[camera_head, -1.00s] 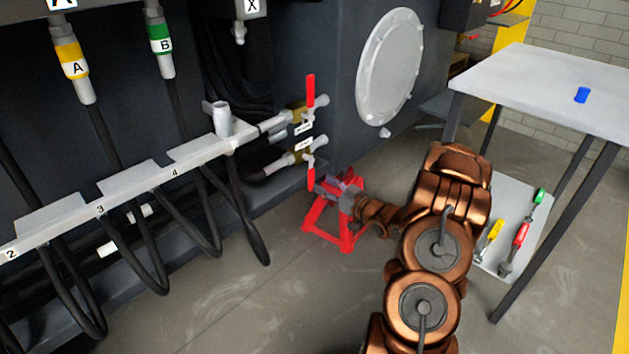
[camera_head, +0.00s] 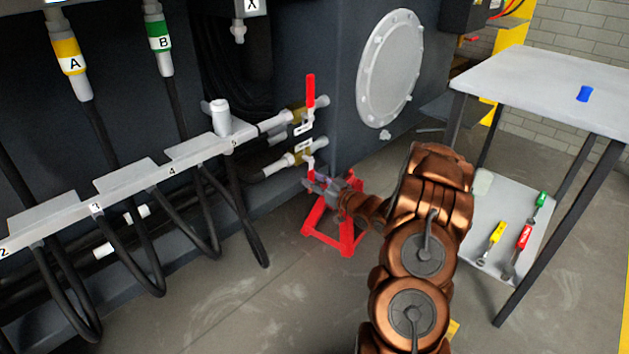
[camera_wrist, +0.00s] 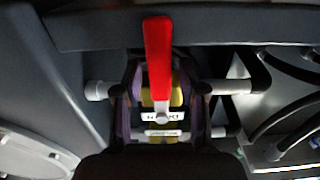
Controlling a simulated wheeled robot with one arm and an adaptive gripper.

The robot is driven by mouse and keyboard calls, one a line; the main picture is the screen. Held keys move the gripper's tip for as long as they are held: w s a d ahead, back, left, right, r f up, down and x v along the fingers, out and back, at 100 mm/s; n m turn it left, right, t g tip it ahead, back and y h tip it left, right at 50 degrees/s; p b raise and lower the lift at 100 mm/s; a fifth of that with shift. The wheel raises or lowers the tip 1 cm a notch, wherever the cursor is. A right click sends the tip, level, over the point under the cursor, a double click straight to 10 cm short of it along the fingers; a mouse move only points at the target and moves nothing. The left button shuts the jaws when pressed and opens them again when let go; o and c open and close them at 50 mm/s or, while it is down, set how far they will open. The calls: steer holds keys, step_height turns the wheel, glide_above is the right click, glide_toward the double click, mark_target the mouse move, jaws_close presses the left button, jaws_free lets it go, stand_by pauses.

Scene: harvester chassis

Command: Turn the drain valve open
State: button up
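Two brass-bodied valves with red lever handles stick out by the panel corner. The upper valve's handle (camera_head: 310,91) points straight up. The lower valve's handle (camera_head: 311,163) points down, and its lower end is hidden by my gripper (camera_head: 318,183). In the wrist view, which looks turned over, a red handle (camera_wrist: 158,55) points up the picture between the two fingers of my gripper (camera_wrist: 160,92). The fingers are apart, one on each side, with gaps to the handle. White tags sit by the valves; their text is too small to read surely.
A red stand (camera_head: 340,240) is on the floor below my gripper. A white rail (camera_head: 130,185) with hanging black hoses runs left of the valves. A round bolted cover (camera_head: 390,68) is at right. A table (camera_head: 540,85) with a blue object (camera_head: 584,93) stands further right.

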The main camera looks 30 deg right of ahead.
jaws_close()
